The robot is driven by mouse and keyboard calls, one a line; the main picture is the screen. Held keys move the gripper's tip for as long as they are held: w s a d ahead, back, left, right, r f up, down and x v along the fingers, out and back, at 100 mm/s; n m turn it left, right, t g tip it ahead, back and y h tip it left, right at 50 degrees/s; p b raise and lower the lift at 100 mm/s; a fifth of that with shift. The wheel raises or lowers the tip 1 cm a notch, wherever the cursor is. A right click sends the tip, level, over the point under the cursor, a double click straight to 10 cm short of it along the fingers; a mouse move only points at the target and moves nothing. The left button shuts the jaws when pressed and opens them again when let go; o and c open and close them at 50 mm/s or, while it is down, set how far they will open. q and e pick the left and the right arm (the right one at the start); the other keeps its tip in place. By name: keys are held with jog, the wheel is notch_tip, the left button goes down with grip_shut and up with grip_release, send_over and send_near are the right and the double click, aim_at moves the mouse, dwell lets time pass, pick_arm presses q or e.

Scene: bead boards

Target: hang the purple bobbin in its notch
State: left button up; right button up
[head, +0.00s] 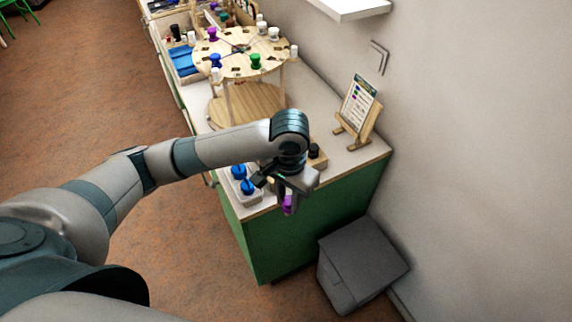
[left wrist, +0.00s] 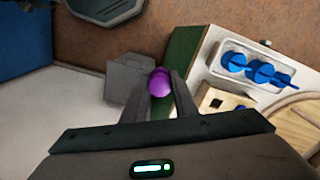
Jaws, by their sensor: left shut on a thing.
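My left gripper (head: 289,197) is shut on a purple bobbin (head: 288,206), just past the counter's near end and above the floor. In the left wrist view the purple bobbin (left wrist: 159,83) sits between the two fingers. A round wooden board with notches (head: 238,68) stands raised on posts farther back on the counter. Another purple bobbin (head: 212,34), a green bobbin (head: 255,61), a blue one (head: 215,60) and several white ones are at its rim. Which notch belongs to the held bobbin cannot be told. My right gripper is not in view.
A tray with blue bobbins (left wrist: 262,71) lies at the counter's near end; my arm passes over the counter. A chart on a wooden stand (head: 358,110) stands near the wall. A grey box (head: 360,262) is on the floor. A white shelf (head: 350,8) juts from the wall.

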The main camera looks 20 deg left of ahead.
pick_arm(q)
jog(key=s+a+f+n+b, duration=0.3)
jog(key=s+a+f+b, duration=0.1)
jog(key=s+f+b, duration=0.1)
jog(key=shift+s+f, duration=0.35)
jog(key=shift+f, duration=0.5)
jog(key=shift+a, duration=0.2)
